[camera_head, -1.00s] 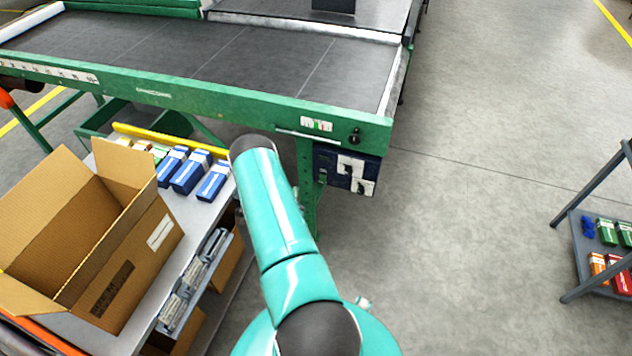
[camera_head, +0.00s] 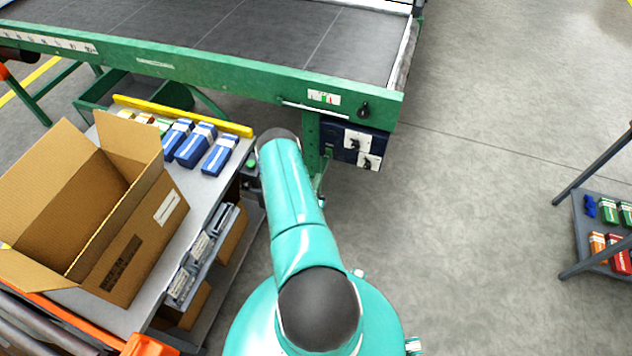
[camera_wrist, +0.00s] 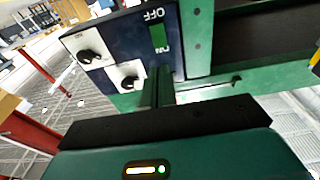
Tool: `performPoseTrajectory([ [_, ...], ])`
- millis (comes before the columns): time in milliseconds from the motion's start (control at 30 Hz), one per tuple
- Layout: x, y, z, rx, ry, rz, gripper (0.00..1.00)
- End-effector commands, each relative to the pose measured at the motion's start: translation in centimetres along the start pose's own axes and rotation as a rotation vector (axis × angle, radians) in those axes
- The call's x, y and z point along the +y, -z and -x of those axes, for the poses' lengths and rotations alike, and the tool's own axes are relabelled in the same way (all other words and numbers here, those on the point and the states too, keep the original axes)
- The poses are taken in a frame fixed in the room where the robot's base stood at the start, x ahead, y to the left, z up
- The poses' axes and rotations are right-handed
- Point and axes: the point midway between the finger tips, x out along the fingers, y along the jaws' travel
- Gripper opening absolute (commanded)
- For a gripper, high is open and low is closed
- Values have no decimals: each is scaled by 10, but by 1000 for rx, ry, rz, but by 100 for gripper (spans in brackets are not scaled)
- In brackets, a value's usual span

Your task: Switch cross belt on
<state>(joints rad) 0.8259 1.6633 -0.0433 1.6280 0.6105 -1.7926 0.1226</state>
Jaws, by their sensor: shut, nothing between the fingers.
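A dark blue switch box (camera_head: 341,139) hangs under the conveyor's right end, beside its green leg. In the wrist view, the box (camera_wrist: 112,43) appears upside down, with a green switch (camera_wrist: 158,38) between the OFF and ON labels. Two black knobs on white plates sit beside it: one (camera_wrist: 88,56) farther left, one (camera_wrist: 127,82) nearer. My gripper (camera_wrist: 158,76) is shut and empty, its fingers pointing at the ON end of the green switch. Whether they touch it I cannot tell. In the head view my arm hides most of the gripper.
The green-framed conveyor (camera_head: 230,75) spans the top, with a black knob (camera_head: 364,109) on its rail. A workbench at left holds an open cardboard box (camera_head: 150,235) and blue cartons (camera_head: 196,146). A grey rack (camera_head: 590,262) stands at right. The floor between is clear.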

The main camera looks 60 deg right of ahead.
Motion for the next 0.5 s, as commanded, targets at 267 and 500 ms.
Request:
performPoseTrajectory([
  [267,-1,1,-57,3,-2,-1,0],
  [500,-1,1,-95,2,-1,-1,0],
])
